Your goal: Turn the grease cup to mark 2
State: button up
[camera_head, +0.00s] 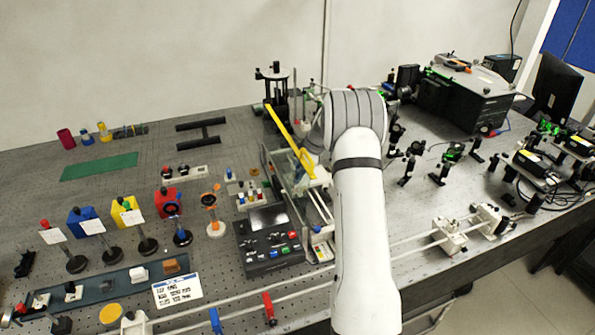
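I cannot pick out the grease cup or its marks for certain in the head view. My white arm reaches up the right middle of the picture, and its grey joint covers part of the bench behind it. My gripper is hidden behind the arm, so its fingers and anything between them do not show. Left of the arm is a glass-sided apparatus (312,208) with a long yellow bar (288,135) slanting over it. A black upright device (277,88) with a round top stands behind the bar.
A dark control box (269,240) with coloured buttons sits left of my arm. Posts with coloured blocks, including a blue block (84,221), stand farther left. A green mat (99,166) lies at back left. Optics and a large black box (465,95) fill the right side.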

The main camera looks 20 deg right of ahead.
grip_shut()
jog(key=shift+a, duration=0.2)
jog(key=shift+d, duration=0.15)
jog(key=m+b, duration=0.1)
jog(key=b, duration=0.1)
jog(key=m+b, duration=0.1)
jog(key=b, duration=0.1)
jog(key=shift+s+f+t+h, duration=0.1)
jog(key=shift+f+t+h, duration=0.2)
jog(key=shift+t, duration=0.1)
jog(key=m+b, duration=0.2)
jog(key=b, duration=0.1)
jog(key=shift+s+r+m+t+h, duration=0.1)
jog(key=shift+m+t+h, duration=0.2)
jog(key=shift+m+t, duration=0.1)
jog(key=shift+a+r+m+h+b, duration=0.2)
jog(key=shift+m+h+b, duration=0.1)
jog(key=shift+m+b, duration=0.45)
